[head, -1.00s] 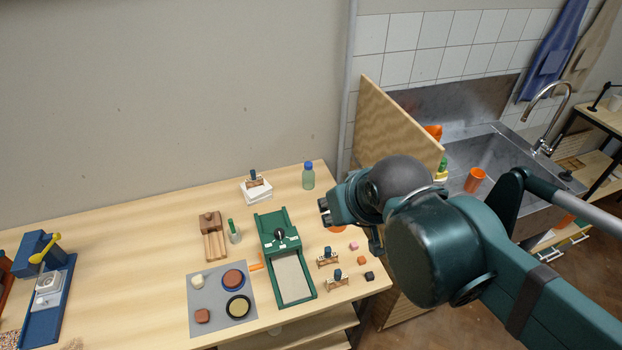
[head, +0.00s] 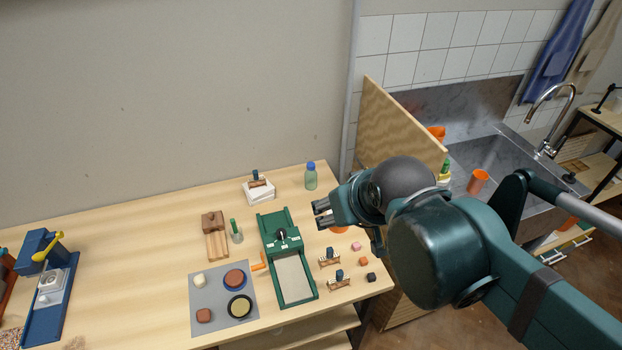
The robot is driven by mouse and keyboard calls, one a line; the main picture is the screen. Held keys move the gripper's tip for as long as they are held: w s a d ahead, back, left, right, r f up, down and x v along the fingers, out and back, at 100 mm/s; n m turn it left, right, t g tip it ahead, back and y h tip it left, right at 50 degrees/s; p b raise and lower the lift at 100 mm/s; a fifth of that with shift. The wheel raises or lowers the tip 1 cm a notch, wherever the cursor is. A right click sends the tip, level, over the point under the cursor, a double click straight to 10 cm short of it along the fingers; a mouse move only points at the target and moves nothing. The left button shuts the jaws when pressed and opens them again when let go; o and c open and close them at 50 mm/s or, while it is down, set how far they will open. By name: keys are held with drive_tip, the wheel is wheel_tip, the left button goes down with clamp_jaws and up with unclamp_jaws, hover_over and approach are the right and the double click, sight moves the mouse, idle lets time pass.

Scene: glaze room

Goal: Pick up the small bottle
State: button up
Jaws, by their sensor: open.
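The small bottle (head: 310,178) is pale green and see-through with a blue cap. It stands upright near the back right corner of the wooden table, in the head view. My gripper (head: 319,213) is open and empty. In the picture its fingertips are just below and slightly right of the bottle, apart from it, and they point left. The bottle is fully in sight.
A green press-like tool (head: 286,258) stands on the table (head: 140,270) left of my gripper. White blocks (head: 259,191) lie left of the bottle. Small stamps and cubes (head: 361,261) lie at the right edge. A wooden panel (head: 400,125) rises behind my arm.

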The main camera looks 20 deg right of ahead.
drive_tip(key=m+g+h+b, duration=0.3)
drive_tip(key=m, duration=0.5)
hover_over(312, 164)
drive_tip(key=s+a, duration=0.3)
drive_tip(key=s, duration=0.7)
wheel_tip(312, 164, down, 11)
drive_tip(key=w+f+m, duration=0.1)
drive_tip(key=w+f, duration=0.2)
drive_tip(key=f, duration=0.1)
drive_tip(key=w+d+f+m+g, duration=0.1)
drive_tip(key=w+f, duration=0.2)
drive_tip(key=f, duration=0.1)
drive_tip(key=w+d+f+m+b, duration=0.1)
drive_tip(key=w+f, duration=0.2)
drive_tip(key=f, duration=0.1)
drive_tip(key=shift+w+d+f+g+h, duration=0.1)
drive_tip(key=shift+w+f+g+h, duration=0.05)
drive_tip(key=shift+f+g+h, duration=0.15)
drive_tip(key=shift+w+f, duration=0.15)
drive_tip(key=shift+f, duration=0.1)
drive_tip(key=shift+d+f, duration=0.1)
drive_tip(key=shift+x, duration=1.15)
